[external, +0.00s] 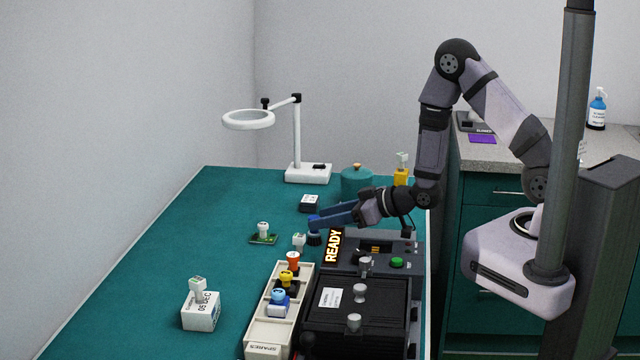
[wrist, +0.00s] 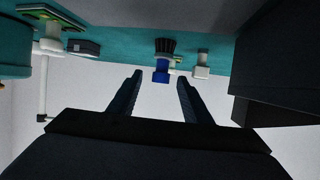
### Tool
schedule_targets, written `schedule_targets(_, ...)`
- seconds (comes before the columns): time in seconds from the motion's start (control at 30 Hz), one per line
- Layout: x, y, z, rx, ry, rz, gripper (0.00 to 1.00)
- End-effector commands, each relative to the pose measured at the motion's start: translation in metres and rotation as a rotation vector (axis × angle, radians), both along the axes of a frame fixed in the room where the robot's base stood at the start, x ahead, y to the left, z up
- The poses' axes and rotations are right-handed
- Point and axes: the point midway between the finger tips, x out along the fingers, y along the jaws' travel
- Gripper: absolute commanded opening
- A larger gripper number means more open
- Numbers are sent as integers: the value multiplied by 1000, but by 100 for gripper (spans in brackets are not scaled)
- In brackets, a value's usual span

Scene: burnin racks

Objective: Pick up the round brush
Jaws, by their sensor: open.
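The round brush (wrist: 163,46) has black bristles and a blue handle. It stands upright on the teal table, bristles down. In the wrist view, which shows the scene upside down, it lies just beyond and between my fingertips. In the external view the brush (external: 314,239) sits at the tips of my fingers, its handle largely hidden by or blending with them. My gripper (external: 312,221) is open, its fingers roughly level and pointing left across the table. The wrist view shows both fingers of my gripper (wrist: 160,77) apart with nothing between them; I cannot tell contact with the handle.
A white-topped piece (external: 299,241) stands close beside the brush. A dark test unit (external: 375,252) with a READY sign and a beige tray (external: 258,328) of coloured plugs lie nearer the camera. A teal pot (external: 356,182), a small black box (external: 309,203) and a magnifier lamp (external: 297,140) stand behind.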

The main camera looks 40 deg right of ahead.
Motion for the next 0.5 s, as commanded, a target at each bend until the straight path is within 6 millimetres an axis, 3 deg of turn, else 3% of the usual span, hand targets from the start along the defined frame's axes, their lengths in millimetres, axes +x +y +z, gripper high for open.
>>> schedule_targets(0.5,15,10,-11,0,0,0,45)
